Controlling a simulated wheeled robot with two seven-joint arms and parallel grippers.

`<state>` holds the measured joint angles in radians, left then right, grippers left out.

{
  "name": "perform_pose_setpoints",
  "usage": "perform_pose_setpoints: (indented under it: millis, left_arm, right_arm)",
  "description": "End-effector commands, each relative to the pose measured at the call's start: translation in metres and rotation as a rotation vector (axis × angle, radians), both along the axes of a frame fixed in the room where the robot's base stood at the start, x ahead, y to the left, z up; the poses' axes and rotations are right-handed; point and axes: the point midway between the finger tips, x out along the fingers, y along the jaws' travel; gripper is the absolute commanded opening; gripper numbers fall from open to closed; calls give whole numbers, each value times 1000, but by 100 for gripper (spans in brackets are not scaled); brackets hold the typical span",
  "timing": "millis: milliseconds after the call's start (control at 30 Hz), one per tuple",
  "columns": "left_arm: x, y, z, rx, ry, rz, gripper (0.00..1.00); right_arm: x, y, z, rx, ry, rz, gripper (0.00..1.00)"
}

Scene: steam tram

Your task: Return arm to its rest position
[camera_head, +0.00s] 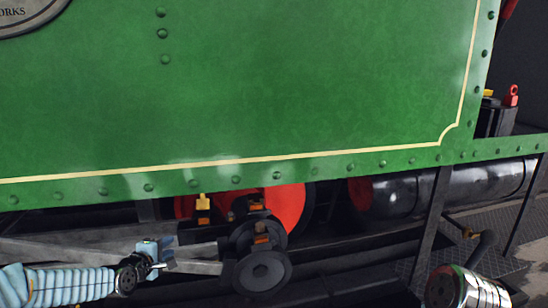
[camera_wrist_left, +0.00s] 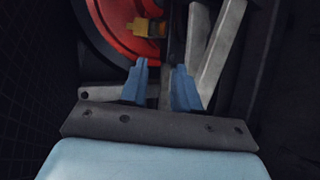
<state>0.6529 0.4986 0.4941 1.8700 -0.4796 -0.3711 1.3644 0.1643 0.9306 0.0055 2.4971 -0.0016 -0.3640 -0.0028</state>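My left arm (camera_head: 60,284) comes in from the lower left in a pale blue ribbed sleeve. Its gripper (camera_head: 168,254) is in front of the dark running gear below the green tram side. In the left wrist view the two blue fingers of the left gripper (camera_wrist_left: 161,84) stand apart, with nothing held between them. Grey rods (camera_wrist_left: 218,50) and a red wheel (camera_wrist_left: 118,28) show beyond the fingers. I cannot tell whether the fingers touch anything. My right gripper is not in view.
The green side panel (camera_head: 250,85) fills the upper view. Beneath it are a red wheel (camera_head: 290,205), a black round crank part (camera_head: 262,272) and small orange-topped fittings (camera_head: 203,202). A dark cylinder (camera_head: 440,192) and upright post (camera_head: 432,225) stand at right. A shiny cylinder (camera_head: 480,291) is lower right.

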Motion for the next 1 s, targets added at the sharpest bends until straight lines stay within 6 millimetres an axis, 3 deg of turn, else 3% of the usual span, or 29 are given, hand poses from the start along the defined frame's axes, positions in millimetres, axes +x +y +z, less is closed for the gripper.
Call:
perform_pose_setpoints:
  millis: [167, 333, 567, 667, 800, 900, 1000]
  left_arm:
    - [-9, -18, -28, 41, 50, -44, 31]
    - [-25, -45, -69, 102, 120, -115, 31]
    - [-75, -99, -148, 235, 262, -291, 31]
    - [-119, -131, -194, 325, 351, -425, 31]
    - [-210, -173, -258, 479, 489, -688, 31]
    - [-273, -188, -286, 574, 564, -870, 31]
    - [-322, -194, -302, 644, 613, -1016, 31]
  right_arm:
    - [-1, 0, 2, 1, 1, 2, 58]
    - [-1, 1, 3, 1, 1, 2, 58]
    - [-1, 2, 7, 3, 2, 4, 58]
    - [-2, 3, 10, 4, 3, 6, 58]
    - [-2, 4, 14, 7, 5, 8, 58]
    - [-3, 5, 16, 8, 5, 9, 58]
    - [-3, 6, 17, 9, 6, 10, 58]
